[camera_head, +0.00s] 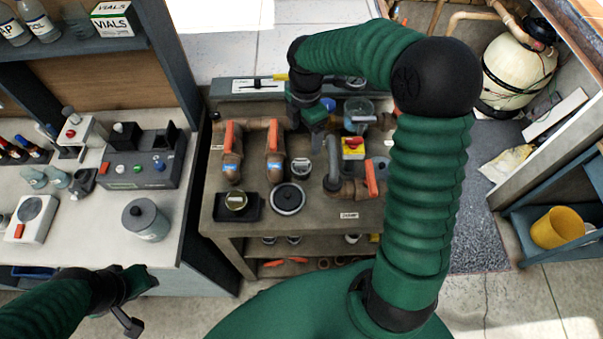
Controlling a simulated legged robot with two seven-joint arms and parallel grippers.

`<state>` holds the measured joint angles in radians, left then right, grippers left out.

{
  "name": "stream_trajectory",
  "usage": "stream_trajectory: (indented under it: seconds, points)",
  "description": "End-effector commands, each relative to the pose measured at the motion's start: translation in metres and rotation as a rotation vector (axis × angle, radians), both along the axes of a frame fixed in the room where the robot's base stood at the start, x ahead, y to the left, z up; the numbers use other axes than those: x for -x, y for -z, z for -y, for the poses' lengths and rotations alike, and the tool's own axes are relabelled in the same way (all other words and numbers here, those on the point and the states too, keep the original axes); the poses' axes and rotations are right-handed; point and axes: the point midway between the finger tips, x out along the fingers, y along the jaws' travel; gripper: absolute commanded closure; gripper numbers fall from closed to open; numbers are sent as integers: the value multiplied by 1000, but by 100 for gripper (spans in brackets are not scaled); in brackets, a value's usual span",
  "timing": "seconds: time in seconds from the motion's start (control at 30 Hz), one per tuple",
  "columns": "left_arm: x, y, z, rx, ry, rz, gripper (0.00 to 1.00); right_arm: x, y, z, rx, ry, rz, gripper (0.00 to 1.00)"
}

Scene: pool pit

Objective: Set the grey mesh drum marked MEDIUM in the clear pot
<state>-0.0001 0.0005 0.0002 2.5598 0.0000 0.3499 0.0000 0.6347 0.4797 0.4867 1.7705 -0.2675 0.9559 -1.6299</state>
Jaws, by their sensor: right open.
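A small grey drum (302,165) with a pale label stands on the middle of the bench; its lettering is too small to read. A clear pot (358,118) with a bluish see-through wall stands at the back right of the bench, partly behind my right arm. My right gripper (316,128) is open, above the back of the bench, between the drum and the pot and apart from the drum in the picture. My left gripper (131,296) is low at the left, in front of the white counter, away from both; its jaw state is unclear.
Pipes with orange-handled valves (231,140) stand around the drum. A round white-rimmed vessel (288,198) and a black tray (252,212) holding a yellow-lidded jar lie in front. A red-and-yellow switch (353,147) is near the pot. The bench's front edge is fairly clear.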

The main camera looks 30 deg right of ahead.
Motion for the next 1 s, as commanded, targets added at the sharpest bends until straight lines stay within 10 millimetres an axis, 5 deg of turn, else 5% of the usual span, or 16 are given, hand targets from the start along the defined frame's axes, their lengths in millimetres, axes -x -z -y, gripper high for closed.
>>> stream_trajectory:
  seconds: [0.43, 1.0]
  points:
    - [0, -6, 0, 0, -1, 0, 64, -2, 99, -1, -3, -15, -6, 21]
    - [0, -17, 0, 0, 0, 0, 64, -7, 167, -5, 0, -13, 0, 21]
